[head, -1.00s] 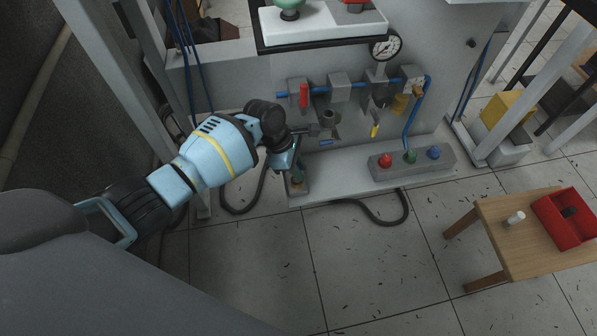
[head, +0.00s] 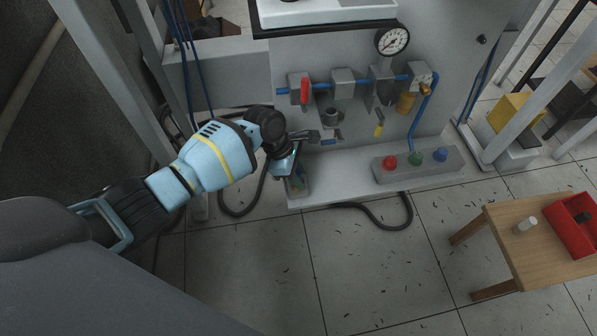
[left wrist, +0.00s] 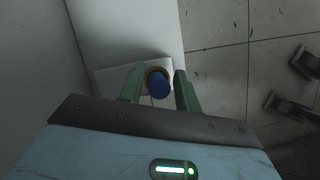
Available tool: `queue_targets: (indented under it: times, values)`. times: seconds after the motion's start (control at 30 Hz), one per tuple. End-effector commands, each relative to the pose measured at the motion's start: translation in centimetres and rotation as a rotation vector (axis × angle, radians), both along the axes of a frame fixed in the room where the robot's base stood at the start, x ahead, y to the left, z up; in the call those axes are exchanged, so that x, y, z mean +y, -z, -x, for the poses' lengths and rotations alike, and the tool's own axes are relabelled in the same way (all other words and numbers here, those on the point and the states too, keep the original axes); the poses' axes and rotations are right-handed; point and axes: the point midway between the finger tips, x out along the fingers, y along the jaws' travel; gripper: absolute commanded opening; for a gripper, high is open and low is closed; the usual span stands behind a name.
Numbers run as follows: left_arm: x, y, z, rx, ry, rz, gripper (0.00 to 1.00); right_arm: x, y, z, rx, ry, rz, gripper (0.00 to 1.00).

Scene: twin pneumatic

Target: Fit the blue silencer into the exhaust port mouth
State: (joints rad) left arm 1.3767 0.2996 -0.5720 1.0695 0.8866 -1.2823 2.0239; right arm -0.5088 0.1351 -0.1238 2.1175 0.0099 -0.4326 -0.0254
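The blue silencer (left wrist: 159,84), a small blue cylinder with a brass-coloured ring, shows in the left wrist view. It sits over a pale square block (left wrist: 108,84) near the ledge's edge. The green fingers of my left gripper (left wrist: 160,88) stand on either side of it, apart, with a narrow gap at the right finger. In the head view my left gripper (head: 295,181) points down at the ledge's left corner and hides most of the silencer. A grey upright cup-like fitting (head: 331,116) on the panel may be the exhaust port mouth; I cannot be sure. My right gripper is not in view.
The panel carries a red handle (head: 305,91), blue piping and a gauge (head: 393,40). A button box (head: 418,164) stands on the ledge's right. A black hose (head: 385,221) lies on the floor.

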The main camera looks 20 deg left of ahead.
Motion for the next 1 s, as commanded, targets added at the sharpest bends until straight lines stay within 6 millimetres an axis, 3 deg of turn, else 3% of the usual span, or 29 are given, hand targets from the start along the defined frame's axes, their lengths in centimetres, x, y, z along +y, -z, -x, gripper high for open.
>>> queue_targets:
  times: [0.4,0.63,1.0]
  values:
    - [0.1,-0.4,0.0,-0.001,0.002,-0.001,0.41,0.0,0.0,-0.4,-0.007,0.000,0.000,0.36]
    - [1.3,-4.0,0.2,-0.003,0.000,-0.001,0.41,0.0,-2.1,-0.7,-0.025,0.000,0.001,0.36]
    - [9.0,-3.3,1.9,0.002,-0.002,-0.001,0.41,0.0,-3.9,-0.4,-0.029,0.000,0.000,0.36]
